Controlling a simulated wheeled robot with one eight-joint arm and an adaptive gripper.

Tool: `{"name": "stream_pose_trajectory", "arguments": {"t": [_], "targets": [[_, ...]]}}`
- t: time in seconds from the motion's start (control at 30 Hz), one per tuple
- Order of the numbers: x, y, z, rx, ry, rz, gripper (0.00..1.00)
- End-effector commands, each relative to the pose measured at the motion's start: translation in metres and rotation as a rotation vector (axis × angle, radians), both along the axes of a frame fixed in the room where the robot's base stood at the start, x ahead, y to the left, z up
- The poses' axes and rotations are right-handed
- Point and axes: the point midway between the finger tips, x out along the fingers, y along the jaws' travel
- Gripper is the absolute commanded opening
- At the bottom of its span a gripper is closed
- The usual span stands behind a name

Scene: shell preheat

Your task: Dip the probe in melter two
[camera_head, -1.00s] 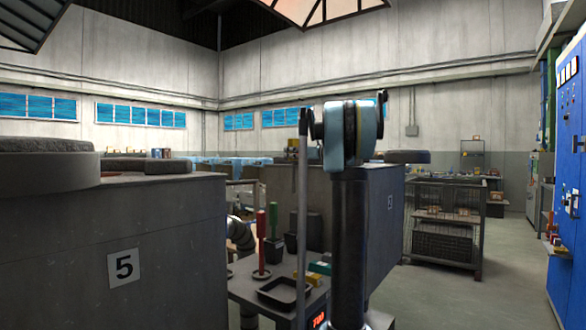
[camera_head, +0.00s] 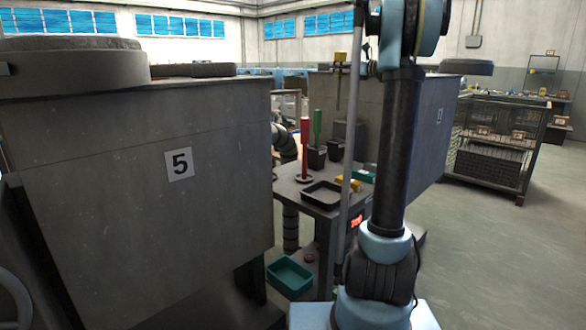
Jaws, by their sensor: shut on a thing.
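A long, thin grey probe (camera_head: 351,110) hangs nearly upright beside my arm, just left of its dark link. Its lower end is in front of the small table's right edge. My gripper (camera_head: 371,14) is at the top edge, small, dark and partly hidden by my arm; it appears shut on the upper part of the probe. Melter two (camera_head: 425,130) is the grey block behind my arm, with a small "2" plate on its right face. A dark round disc (camera_head: 466,67) shows at its top right. Its top opening is not visible, and the probe is apart from it in depth.
Melter five (camera_head: 100,190) fills the left, with a thick round rim (camera_head: 70,72) on top. A small table (camera_head: 322,194) holds a black tray (camera_head: 323,194), red and green upright tools and yellow blocks. A teal bin (camera_head: 289,276) is below. Wire cages (camera_head: 490,160) stand right; floor there is clear.

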Motion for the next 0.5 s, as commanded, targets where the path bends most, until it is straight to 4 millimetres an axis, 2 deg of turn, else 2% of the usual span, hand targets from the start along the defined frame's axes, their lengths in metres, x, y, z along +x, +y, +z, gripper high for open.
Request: {"name": "stream_pose_trajectory", "arguments": {"t": [0.5], "targets": [[0.0, 0.0, -0.084, 0.0, 0.0, 0.0, 0.22]]}}
